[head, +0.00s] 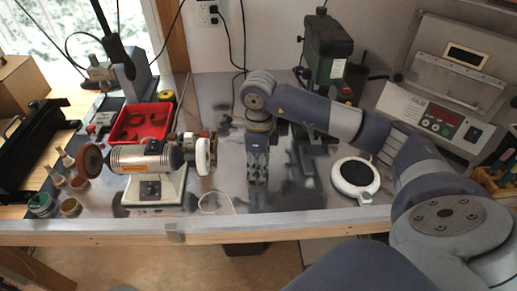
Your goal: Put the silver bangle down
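My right gripper (257,178) points straight down over the metal-topped bench (320,207), near the middle of the picture. Its fingers look close together, but I cannot tell whether they are open or shut, or whether anything is between them. A thin pale loop (215,201) lies on the bench to the left of the gripper, near the front edge. It is too small to tell whether it is the silver bangle. I cannot make out the bangle anywhere else. My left gripper is not in view.
A bench grinder-polisher (150,160) stands left of the gripper, with a red tray (141,122) behind it. A green machine (326,48) stands behind. A round white device (355,179) with a dark top lies to the right. Bare metal lies between it and the gripper.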

